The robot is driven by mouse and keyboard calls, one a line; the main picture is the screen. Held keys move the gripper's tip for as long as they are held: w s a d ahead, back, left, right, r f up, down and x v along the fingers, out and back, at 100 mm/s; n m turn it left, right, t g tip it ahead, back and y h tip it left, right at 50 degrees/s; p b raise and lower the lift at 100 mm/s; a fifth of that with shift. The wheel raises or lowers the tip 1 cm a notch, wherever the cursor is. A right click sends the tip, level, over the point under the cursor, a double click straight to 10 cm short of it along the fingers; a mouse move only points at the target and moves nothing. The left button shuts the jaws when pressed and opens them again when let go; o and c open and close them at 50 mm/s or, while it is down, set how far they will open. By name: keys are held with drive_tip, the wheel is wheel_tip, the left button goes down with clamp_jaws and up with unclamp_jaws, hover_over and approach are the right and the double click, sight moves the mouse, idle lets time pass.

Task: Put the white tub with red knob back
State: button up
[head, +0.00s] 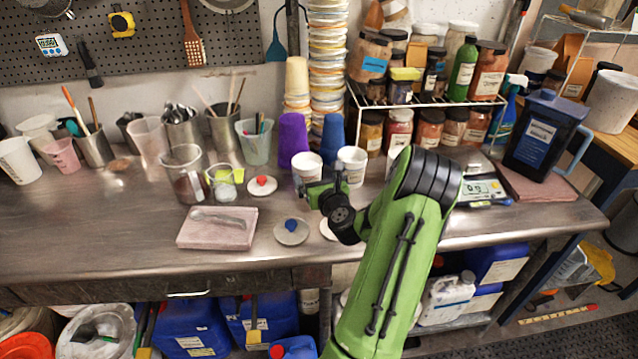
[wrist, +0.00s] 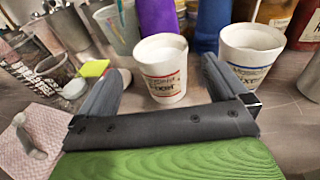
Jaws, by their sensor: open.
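A white tub with red print (wrist: 163,84) stands upright and open-topped on the steel bench; it is also the left white tub (head: 306,163) in the head view. A second white tub, with blue print (wrist: 250,72), stands to its right. A pale round lid with a red knob (head: 262,186) lies flat to the left. My gripper (wrist: 160,72) is open and empty. In the wrist view the red-print tub appears between its fingers, just beyond the tips; contact is not visible. In the head view my gripper (head: 325,188) is low in front of both tubs.
A lid with a blue knob (head: 291,231) and a partly hidden lid lie nearer the front edge. A purple cup stack (head: 293,138) and blue cup stack (head: 332,138) stand behind the tubs. A glass jug (head: 185,175) and folded pink cloth (head: 217,228) are left. The far-left bench front is clear.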

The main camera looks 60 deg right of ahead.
drive_tip(key=w+a+r+n+g+y, duration=0.1)
drive_tip(key=w+a+n+y, duration=0.15)
drive_tip(key=a+n, duration=0.6)
drive_tip(key=w+a+r+n+y, duration=0.2)
drive_tip(key=a+n+y, duration=0.2)
drive_tip(key=a+n, duration=0.45)
drive_tip(key=w+a+r+n+g+y, duration=0.15)
drive_tip(key=a+n+y, duration=0.35)
drive_tip(key=a, duration=0.6)
drive_tip(key=s+a+r+n+g+h, duration=0.1)
drive_tip(key=s+a+r+n+g, duration=0.15)
drive_tip(key=s+a+n, duration=0.6)
drive_tip(key=s+a+r+n+g, duration=0.1)
drive_tip(key=s+a+n, duration=0.1)
drive_tip(key=s+n, duration=0.4)
drive_tip(key=s+a+r+n+g, duration=0.1)
drive_tip(key=s+a+n, duration=0.2)
drive_tip(key=s+n, duration=0.4)
drive_tip(key=shift+h, duration=0.35)
